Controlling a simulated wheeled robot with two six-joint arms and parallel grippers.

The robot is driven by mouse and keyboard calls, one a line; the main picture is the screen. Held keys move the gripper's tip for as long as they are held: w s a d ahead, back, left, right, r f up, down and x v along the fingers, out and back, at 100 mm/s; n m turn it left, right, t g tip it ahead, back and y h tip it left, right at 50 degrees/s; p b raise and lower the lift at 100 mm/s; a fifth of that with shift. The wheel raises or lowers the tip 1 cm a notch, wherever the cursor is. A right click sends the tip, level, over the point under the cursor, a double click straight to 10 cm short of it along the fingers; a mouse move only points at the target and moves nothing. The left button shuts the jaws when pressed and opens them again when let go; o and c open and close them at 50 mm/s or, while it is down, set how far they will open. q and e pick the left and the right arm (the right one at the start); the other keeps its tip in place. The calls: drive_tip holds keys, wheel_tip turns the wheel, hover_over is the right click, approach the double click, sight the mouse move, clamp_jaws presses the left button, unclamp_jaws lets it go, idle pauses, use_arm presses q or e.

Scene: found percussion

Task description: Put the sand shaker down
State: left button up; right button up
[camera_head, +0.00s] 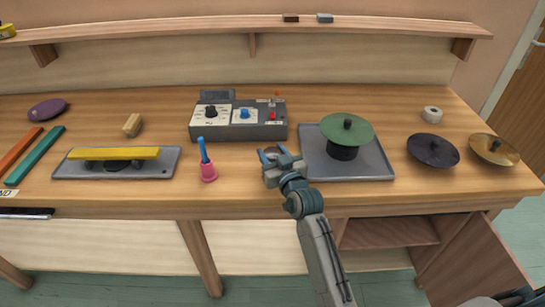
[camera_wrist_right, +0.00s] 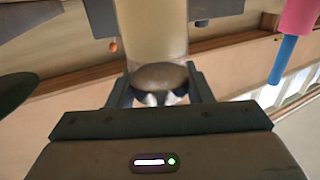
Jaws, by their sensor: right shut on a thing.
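The shaker's far end is cut off by the top of that view. I cannot make out the shaker in the head view, nor tell whether it touches the bench. My left gripper is not in view.
A grey tray (camera_head: 375,168) bearing a green disc (camera_head: 347,130) is close on the right. A control box (camera_head: 238,131) stands behind. A yellow bar (camera_head: 115,153) lies on another tray (camera_head: 165,165).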

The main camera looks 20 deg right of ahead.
drive_tip(key=shift+r, duration=0.8)
drive_tip(key=shift+s+r+b, duration=0.35)
drive_tip(key=shift+r+b, duration=0.2)
drive_tip(key=shift+r, duration=0.3)
drive_tip(key=s+r+b, duration=0.1)
drive_tip(key=s+b, duration=0.2)
drive_tip(key=s, duration=1.2)
drive_tip(key=s+d+f+m+h, duration=0.1)
drive_tip(key=s+f, duration=0.4)
drive_tip(key=f, duration=0.5)
drive_tip(key=shift+h, duration=0.4)
drive_tip(key=shift+d, duration=0.15)
